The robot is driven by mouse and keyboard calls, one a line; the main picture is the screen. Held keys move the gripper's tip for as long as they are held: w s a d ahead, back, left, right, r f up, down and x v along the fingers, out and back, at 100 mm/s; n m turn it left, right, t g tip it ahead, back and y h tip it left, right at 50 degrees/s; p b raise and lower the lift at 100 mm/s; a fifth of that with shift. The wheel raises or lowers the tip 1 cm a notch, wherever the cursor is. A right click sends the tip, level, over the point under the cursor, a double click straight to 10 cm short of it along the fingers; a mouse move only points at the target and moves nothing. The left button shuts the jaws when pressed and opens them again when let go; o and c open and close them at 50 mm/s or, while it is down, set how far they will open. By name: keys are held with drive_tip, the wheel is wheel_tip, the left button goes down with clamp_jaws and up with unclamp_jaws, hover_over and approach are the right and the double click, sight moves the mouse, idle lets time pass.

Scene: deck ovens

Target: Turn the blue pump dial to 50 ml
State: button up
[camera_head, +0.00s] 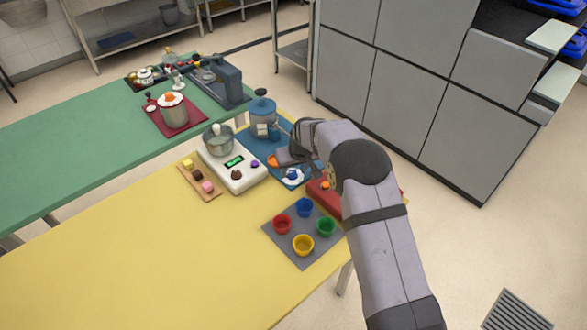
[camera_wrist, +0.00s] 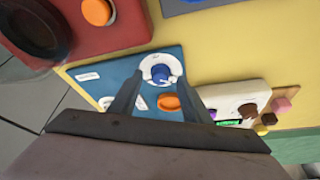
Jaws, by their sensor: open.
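The blue pump dial (camera_wrist: 160,73) sits on a round white scale in the wrist view, with a small white mark on the knob. The scale's figures are too small to read. In the head view the dial (camera_head: 292,175) shows at the near end of the blue pump panel (camera_head: 282,125). My gripper (camera_wrist: 162,82) is open and empty, its fingers spread left and right below the dial in the wrist view. I cannot tell whether they touch it. In the head view my gripper (camera_head: 284,158) is over the panel, partly hidden by my wrist.
An orange button (camera_wrist: 169,102) is close to the dial. A red unit (camera_head: 325,195) stands near, partly behind my arm. A white scale with a pot (camera_head: 218,139) is on the left. A grey mat (camera_head: 283,240) holds several coloured cups. The yellow table's front left is clear.

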drive_tip(key=shift+w+f, duration=0.15)
drive_tip(key=shift+f, duration=0.25)
drive_tip(key=c, duration=1)
